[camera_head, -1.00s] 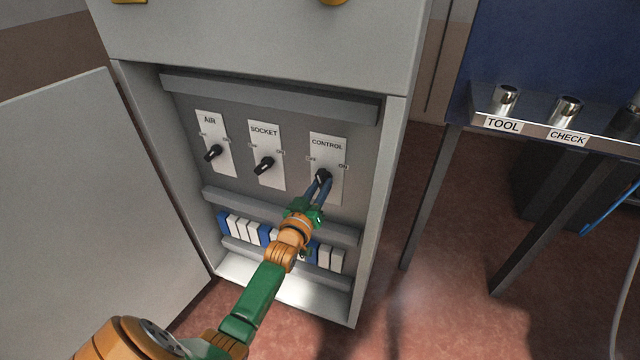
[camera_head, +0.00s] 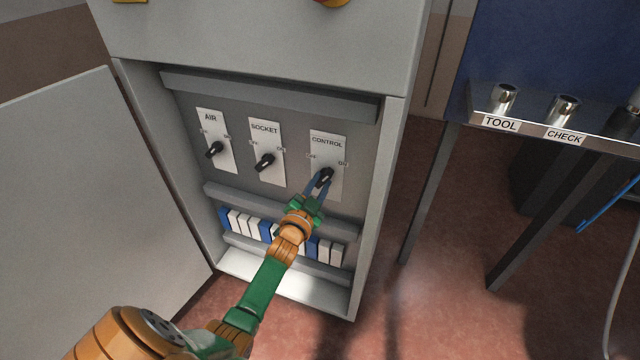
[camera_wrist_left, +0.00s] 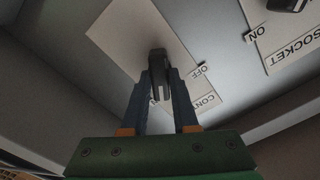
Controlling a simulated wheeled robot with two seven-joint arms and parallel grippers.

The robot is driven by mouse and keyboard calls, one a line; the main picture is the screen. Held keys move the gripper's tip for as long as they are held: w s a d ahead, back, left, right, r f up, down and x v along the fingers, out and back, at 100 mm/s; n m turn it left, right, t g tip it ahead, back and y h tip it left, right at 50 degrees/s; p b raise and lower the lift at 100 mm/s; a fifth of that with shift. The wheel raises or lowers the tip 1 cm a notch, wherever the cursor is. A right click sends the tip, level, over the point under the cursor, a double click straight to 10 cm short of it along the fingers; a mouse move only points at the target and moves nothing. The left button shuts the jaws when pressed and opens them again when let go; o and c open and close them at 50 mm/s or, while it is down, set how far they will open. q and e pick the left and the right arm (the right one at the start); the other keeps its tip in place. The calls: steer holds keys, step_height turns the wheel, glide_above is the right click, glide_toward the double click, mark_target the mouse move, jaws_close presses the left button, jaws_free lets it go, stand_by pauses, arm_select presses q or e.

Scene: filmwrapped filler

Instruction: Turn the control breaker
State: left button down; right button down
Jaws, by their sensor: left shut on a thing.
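The control breaker is a black rotary knob (camera_head: 326,176) on a white plate labelled CONTROL (camera_head: 328,148), at the right of the row in the open cabinet. Its OFF and ON marks sit left and right above the knob. My left gripper (camera_head: 319,184) reaches in from below, its blue fingers shut on the knob. The knob now tilts toward upper right. My right gripper is not in view.
The AIR knob (camera_head: 214,149) and SOCKET knob (camera_head: 264,162) are to the left. Ledges and a row of blue and white modules (camera_head: 240,224) lie below. The open cabinet door (camera_head: 95,190) is at left; a table (camera_head: 560,138) with metal cups stands right.

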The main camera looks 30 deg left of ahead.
arm_select(q)
steer(key=shift+f+m, duration=0.1)
steer(key=shift+m, duration=0.9)
steer(key=c, duration=0.7)
jaws_free()
steer(key=shift+s, duration=0.15)
steer(key=p+v, duration=0.1)
steer(key=v, duration=0.6)
